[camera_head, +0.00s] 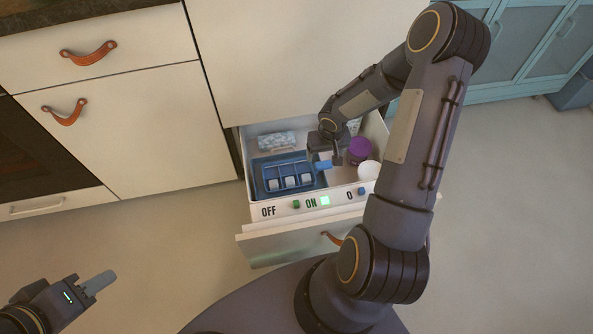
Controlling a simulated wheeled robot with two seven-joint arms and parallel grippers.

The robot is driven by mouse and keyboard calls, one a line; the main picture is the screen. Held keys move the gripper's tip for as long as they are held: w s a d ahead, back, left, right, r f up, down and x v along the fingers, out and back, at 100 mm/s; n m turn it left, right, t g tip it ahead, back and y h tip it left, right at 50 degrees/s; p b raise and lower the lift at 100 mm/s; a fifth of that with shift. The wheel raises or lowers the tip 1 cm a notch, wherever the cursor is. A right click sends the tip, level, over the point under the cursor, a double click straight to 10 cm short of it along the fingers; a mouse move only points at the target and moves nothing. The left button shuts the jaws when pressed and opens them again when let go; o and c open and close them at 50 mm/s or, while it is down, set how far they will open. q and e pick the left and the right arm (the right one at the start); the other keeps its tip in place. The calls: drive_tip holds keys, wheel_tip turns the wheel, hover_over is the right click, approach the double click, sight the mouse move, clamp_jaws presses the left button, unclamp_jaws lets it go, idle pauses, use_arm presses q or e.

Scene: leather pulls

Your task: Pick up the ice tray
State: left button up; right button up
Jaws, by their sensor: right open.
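The blue ice tray (283,170) lies in the pulled-out drawer (285,208), toward its left front. Several pale blocks show in its front row. A darker blue flat surface shows around and behind it. My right gripper (325,163) is inside the drawer, just right of the ice tray, pointing down, open. A small bright blue piece shows at its fingers; whether they touch the tray I cannot tell. My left gripper (97,284) is at the lower left, far from the drawer, and its finger gap is not clear.
A purple round item (359,149) and a white round item (369,170) stand in the drawer right of my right gripper. A light blue patterned pack (277,139) lies at the back. Cream cabinets (140,130) flank the drawer on the left. The floor in front is clear.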

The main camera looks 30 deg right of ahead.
sight(324, 164)
drive_tip(key=f, duration=0.2)
drive_tip(key=w+f+b, duration=0.1)
drive_tip(key=f, duration=0.2)
drive_tip(key=d+f+b, duration=0.1)
drive_tip(key=f, duration=0.2)
drive_tip(key=shift+w, duration=0.2)
drive_tip(key=shift+r, duration=0.1)
drive_tip(key=c, duration=1.4)
